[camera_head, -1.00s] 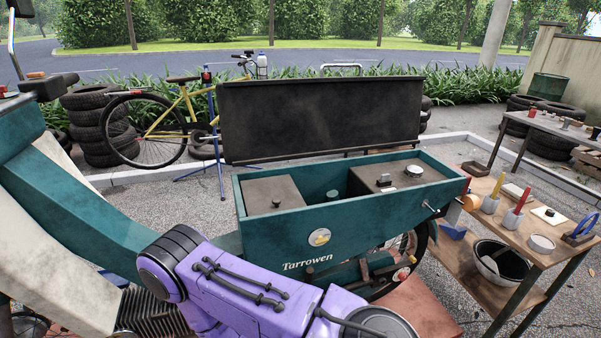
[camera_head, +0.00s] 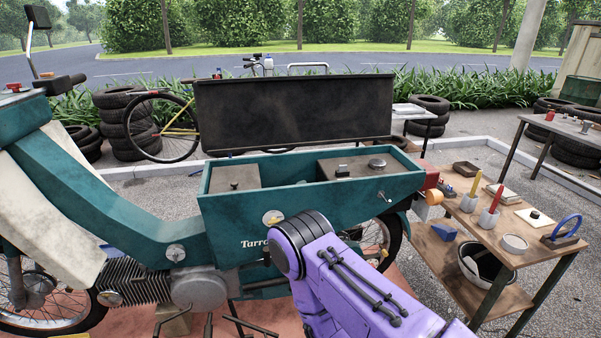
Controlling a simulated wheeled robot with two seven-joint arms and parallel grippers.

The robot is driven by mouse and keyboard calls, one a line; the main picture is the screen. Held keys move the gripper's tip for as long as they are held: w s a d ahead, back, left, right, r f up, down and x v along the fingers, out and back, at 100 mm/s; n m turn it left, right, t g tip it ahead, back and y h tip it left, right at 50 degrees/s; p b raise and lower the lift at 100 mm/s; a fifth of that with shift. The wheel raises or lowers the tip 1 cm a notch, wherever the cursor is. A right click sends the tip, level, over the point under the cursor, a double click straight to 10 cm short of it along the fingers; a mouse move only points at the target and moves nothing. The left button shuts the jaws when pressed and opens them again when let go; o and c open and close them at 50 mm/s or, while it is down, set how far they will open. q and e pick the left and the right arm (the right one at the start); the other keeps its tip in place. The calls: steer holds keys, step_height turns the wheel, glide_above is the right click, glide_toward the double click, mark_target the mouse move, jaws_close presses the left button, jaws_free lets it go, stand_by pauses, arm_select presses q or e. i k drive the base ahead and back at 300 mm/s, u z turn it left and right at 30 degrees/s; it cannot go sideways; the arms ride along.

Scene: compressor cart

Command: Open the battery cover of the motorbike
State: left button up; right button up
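A teal motorbike (camera_head: 120,215) stands side-on across the head view. Its open teal rear box (camera_head: 310,210) has a large dark panel (camera_head: 295,112) standing upright along its far side. Inside the box are a brown flat-topped cover (camera_head: 233,176) with a small knob at left and another brown top (camera_head: 350,166) with a round cap at right. I cannot tell which one is the battery cover. My purple arm crosses in front of the box and hides part of its front face and lettering. Neither gripper shows, so their states are hidden.
A wooden two-level bench (camera_head: 470,215) at right, close to the box's end, carries tools, cups and a blue ring stand (camera_head: 564,230). A bucket (camera_head: 484,262) is on its lower shelf. Tyres (camera_head: 128,125) and a bicycle (camera_head: 168,130) stand behind. Gravel lies at the front right.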

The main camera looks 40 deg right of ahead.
mark_target(223, 179)
steer(key=z, duration=0.9)
steer(key=i, duration=0.35)
